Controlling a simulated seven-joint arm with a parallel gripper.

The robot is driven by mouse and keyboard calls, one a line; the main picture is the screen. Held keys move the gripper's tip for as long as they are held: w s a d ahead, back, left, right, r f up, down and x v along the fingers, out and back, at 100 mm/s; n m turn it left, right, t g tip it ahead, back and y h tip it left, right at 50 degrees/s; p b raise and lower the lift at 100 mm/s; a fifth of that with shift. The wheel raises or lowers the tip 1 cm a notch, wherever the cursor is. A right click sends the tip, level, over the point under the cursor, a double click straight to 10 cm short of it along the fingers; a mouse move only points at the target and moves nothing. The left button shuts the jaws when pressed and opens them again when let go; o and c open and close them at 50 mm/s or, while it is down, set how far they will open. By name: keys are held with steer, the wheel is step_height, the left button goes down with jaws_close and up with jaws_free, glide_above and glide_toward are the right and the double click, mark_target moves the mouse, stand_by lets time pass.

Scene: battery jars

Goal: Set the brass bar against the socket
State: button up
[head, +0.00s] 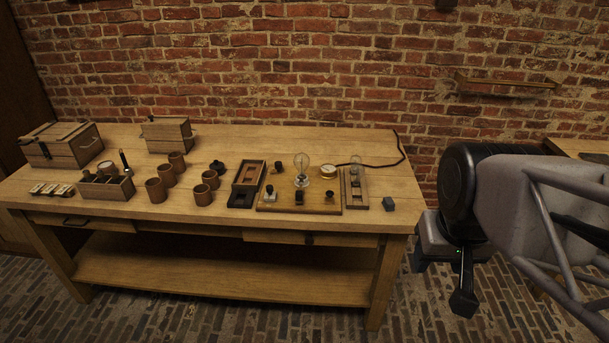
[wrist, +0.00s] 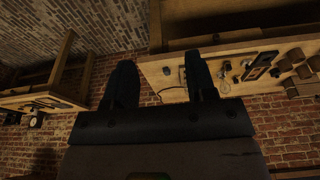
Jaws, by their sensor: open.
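My gripper (head: 441,280) hangs beyond the right end of the workbench, in front of the floor, open and empty. In the wrist view its two dark fingers (wrist: 162,82) stand wide apart with nothing between them. A wooden board (head: 325,208) near the bench's right side carries a clear glass bulb (head: 301,172), which stands upright in what looks like the socket (head: 301,183). Small dark and pale blocks sit on the board's front part. I cannot tell the brass bar for sure; small brass-coloured pieces (head: 52,189) lie at the bench's far left. My gripper touches none of these.
The workbench (head: 230,222) also holds several brown jars (head: 156,190), two wooden boxes (head: 167,135), a dark-lined tray (head: 247,184), a narrow tray (head: 355,200) and a small grey block (head: 388,204). A black cable (head: 399,145) crosses the back right. The bench's right front corner is bare.

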steer(key=w+a+r, duration=0.1)
steer(key=w+a, duration=0.3)
steer(key=w, duration=1.1)
steer(key=g, duration=0.3)
glide_above(299, 192)
steer(key=f, duration=2)
steer(key=shift+s+d+f, duration=0.1)
steer(key=shift+d+f, duration=0.05)
steer(key=shift+d, duration=0.05)
steer(key=shift+a+f, duration=0.2)
steer(key=shift+f, duration=0.05)
steer(key=shift+f, duration=0.1)
steer(key=shift+f, duration=3.8)
